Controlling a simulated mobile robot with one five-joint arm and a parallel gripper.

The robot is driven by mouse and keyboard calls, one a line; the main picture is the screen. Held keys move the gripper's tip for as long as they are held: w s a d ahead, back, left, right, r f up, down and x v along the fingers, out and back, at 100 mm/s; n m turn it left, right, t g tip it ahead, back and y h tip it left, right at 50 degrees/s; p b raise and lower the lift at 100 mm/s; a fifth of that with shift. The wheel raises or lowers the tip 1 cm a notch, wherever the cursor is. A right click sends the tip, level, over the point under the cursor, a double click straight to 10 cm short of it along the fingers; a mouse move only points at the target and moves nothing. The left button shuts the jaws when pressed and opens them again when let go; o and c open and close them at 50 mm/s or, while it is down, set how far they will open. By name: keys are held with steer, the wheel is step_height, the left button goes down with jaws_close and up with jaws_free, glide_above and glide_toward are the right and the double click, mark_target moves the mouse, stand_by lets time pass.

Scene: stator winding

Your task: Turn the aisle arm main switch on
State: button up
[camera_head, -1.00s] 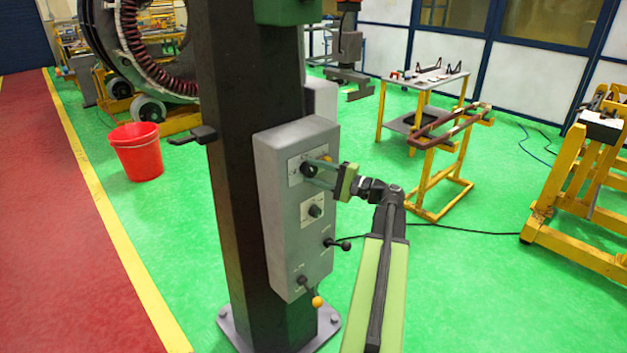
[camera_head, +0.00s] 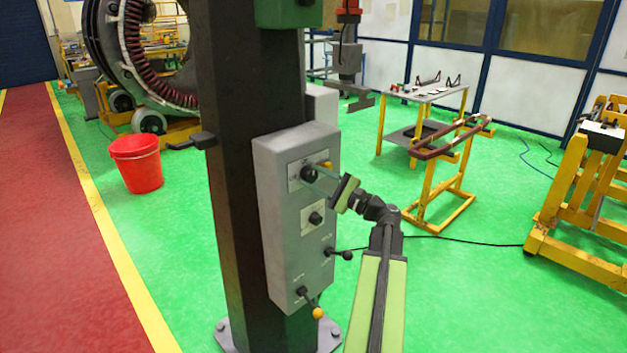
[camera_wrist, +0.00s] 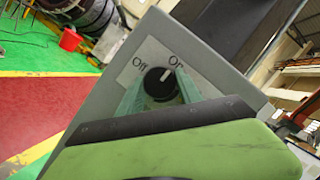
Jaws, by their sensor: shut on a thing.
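The control box (camera_head: 280,220) is a grey upright panel on a dark column. The main switch is a black round knob near its top, on a white plate; it shows in the wrist view (camera_wrist: 160,84) between the labels "Off" and "On". Its white mark points up and right, toward "On". My gripper (camera_head: 309,174) reaches in from the right and is shut on this knob. In the wrist view its pale green fingers (camera_wrist: 160,92) lie on both sides of the knob. The gripper looks tilted about its own length. The fingers hide the knob's lower edge.
A second black knob (camera_head: 316,218), a black-tipped lever (camera_head: 345,255) and a yellow-tipped lever (camera_head: 318,313) sit lower on the box. A yellow stand (camera_head: 440,190) is behind my arm. A red bucket (camera_head: 137,165) stands left on green floor.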

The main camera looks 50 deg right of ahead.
steer(key=o, duration=1.4)
steer(key=shift+c, duration=0.2)
steer(key=b+v, duration=0.4)
steer(key=v, duration=1.3)
steer(key=shift+s, duration=0.2)
steer(key=shift+f, duration=0.1)
